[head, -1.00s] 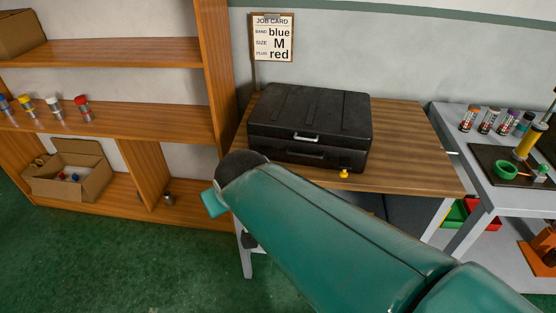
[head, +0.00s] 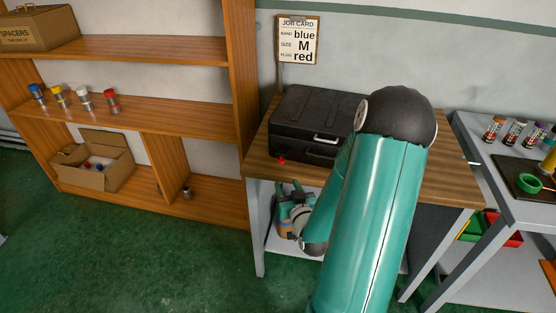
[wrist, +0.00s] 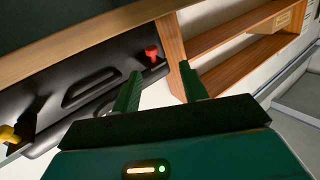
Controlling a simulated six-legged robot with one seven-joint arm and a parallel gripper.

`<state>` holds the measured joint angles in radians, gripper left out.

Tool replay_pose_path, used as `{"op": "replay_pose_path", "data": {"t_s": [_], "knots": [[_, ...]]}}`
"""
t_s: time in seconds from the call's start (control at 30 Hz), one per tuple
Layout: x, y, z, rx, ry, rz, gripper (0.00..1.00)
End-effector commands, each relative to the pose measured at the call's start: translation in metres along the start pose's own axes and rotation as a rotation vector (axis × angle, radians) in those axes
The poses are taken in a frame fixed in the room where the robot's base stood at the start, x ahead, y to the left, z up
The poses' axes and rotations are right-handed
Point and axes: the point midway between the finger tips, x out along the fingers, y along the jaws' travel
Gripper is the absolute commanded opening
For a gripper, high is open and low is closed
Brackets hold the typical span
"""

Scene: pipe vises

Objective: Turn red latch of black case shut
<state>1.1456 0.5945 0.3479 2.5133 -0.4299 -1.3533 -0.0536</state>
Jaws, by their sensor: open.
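The black case (head: 300,118) lies closed on the wooden table, its right part hidden behind my arm. Its red latch (head: 281,160) is at the front left corner; it also shows in the wrist view (wrist: 152,53), sticking out from the case front. The yellow latch (wrist: 8,134) shows at the far left of the wrist view. My gripper (wrist: 163,84) is open and empty. Its fingers point toward the case front, with the red latch beyond them, apart from both. In the head view my gripper (head: 290,190) is below and in front of the table edge.
The wooden table's (head: 450,185) edge runs just under the case. A wooden shelf (head: 150,110) with small capped jars and an open cardboard box (head: 98,165) stands at left. A grey bench (head: 515,205) is at right. A job card (head: 298,40) hangs on the wall.

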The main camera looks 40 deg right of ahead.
Motion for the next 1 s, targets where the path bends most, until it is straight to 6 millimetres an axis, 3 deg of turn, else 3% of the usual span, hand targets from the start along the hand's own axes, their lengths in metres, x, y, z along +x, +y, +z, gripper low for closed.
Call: {"op": "replay_pose_path", "data": {"t_s": [0.13, 0.27, 0.8, 1.0], "knots": [[-0.008, 0.013, 0.002, 0.047, 0.073, 0.029, 0.43], [-0.002, 0.014, 0.001, 0.052, 0.087, 0.03, 0.43], [0.097, 0.015, -0.007, 0.051, 0.085, 0.027, 0.43], [0.123, 0.016, -0.009, 0.05, 0.085, 0.028, 0.43]]}}
